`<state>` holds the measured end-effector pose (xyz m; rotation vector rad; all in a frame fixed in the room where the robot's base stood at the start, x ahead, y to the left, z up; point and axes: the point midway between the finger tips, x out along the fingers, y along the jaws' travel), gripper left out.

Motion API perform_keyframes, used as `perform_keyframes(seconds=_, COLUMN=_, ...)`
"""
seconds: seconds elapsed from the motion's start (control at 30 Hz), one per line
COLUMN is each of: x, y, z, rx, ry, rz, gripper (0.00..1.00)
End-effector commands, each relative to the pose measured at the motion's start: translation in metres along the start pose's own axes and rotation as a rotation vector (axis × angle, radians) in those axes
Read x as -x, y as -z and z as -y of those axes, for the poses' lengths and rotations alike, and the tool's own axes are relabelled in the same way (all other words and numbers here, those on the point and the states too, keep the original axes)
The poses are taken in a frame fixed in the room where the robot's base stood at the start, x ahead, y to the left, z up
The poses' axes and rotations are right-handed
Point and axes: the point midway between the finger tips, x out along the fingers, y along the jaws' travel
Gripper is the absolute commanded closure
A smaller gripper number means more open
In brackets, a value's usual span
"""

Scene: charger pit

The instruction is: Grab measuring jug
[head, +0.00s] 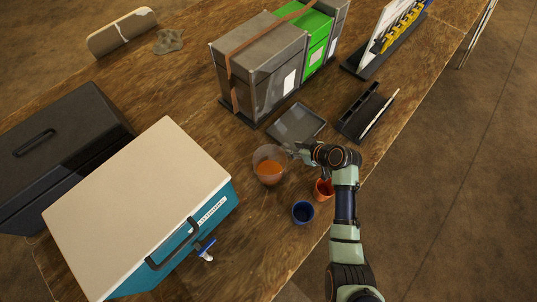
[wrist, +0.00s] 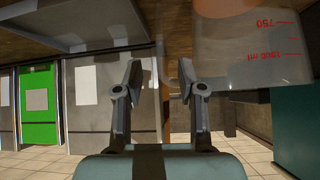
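The measuring jug (head: 268,168) is clear, with orange contents, and stands upright on the wooden table in the head view. In the wrist view the jug (wrist: 245,55), with red markings, fills the upper right. My gripper (head: 293,151) is just right of the jug's upper part in the head view. In the wrist view my gripper (wrist: 160,77) is open, its fingers apart with nothing between them. The jug is outside the right finger, very close to it; I cannot tell whether they touch.
A blue cup (head: 303,212) and an orange cup (head: 323,189) stand near the table edge, by my arm. A grey tray (head: 297,122) lies behind the gripper. A teal box with a cream lid (head: 135,205) stands left of the jug. Grey cases (head: 262,75) stand farther back.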

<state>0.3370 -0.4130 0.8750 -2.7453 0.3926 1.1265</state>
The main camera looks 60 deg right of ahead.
Motion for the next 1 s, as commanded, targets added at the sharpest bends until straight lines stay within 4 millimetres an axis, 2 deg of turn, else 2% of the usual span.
perform_keyframes(seconds=0.1, x=-0.007, y=-0.001, z=0.0, rx=0.0, ry=0.001, rz=0.001, gripper=0.61)
perform_keyframes(seconds=0.33, x=-0.047, y=-0.001, z=0.001, rx=0.0, ry=0.002, rz=0.001, gripper=0.61)
perform_keyframes(seconds=0.6, x=-0.052, y=0.001, z=0.0, rx=0.0, ry=-0.001, rz=0.0, gripper=0.61)
perform_keyframes(seconds=0.63, x=-0.052, y=0.001, z=0.0, rx=0.0, ry=-0.001, rz=0.0, gripper=0.62)
perform_keyframes(seconds=0.87, x=-0.052, y=0.001, z=0.0, rx=0.0, ry=-0.001, rz=0.0, gripper=1.0)
perform_keyframes(seconds=1.0, x=-0.052, y=0.0, z=0.0, rx=0.0, ry=0.0, rz=0.0, gripper=1.0)
